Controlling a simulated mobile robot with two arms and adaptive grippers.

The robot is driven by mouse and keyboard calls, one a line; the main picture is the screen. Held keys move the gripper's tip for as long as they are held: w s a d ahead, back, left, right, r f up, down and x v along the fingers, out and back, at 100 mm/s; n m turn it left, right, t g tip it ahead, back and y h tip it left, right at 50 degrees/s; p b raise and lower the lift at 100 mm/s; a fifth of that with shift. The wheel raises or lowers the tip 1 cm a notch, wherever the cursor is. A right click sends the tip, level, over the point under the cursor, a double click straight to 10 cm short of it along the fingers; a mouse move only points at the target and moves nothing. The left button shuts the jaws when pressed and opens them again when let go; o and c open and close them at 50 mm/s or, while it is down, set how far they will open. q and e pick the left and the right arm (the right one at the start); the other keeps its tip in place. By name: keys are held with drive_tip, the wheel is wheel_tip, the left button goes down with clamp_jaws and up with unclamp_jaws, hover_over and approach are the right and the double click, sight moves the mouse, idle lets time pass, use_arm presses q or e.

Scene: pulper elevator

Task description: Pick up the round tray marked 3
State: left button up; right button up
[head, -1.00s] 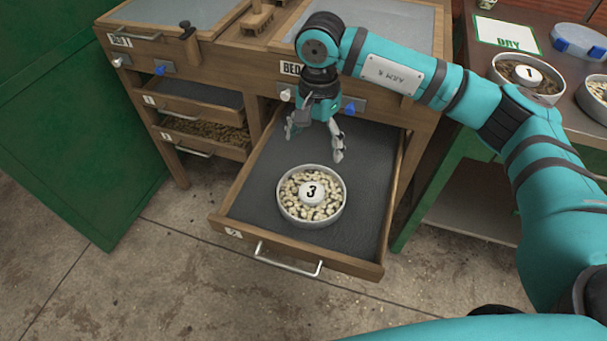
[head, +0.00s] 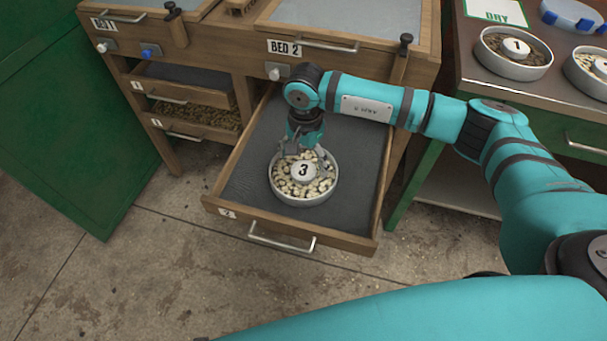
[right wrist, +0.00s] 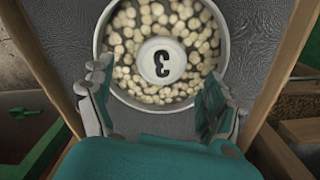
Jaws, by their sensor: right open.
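The round tray marked 3 (head: 303,201) is a light grey dish of pale beans with a white knob numbered 3 in its middle. It sits in the open drawer (head: 240,190) labelled 2, under BED 2. My right gripper (head: 303,160) points down over the tray's back part, its fingers spread and open. In the right wrist view, the tray (right wrist: 162,104) fills the upper middle and the two fingers (right wrist: 160,105) stand apart at either side of its near rim. I cannot tell whether they touch it. My left gripper is not in view.
A tray marked 1 (head: 513,66) and another tray (head: 592,72) stand on the right bench (head: 480,98), by a DRY card (head: 497,10). Smaller drawers (head: 185,92) are at the left of the cabinet. A green panel (head: 60,120) stands at far left. Open floor lies in front.

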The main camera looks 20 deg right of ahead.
sight(303, 170)
drive_tip(key=f, duration=0.4)
drive_tip(key=shift+a, duration=0.2)
drive_tip(key=shift+r, duration=0.15)
drive_tip(key=c, duration=1.6)
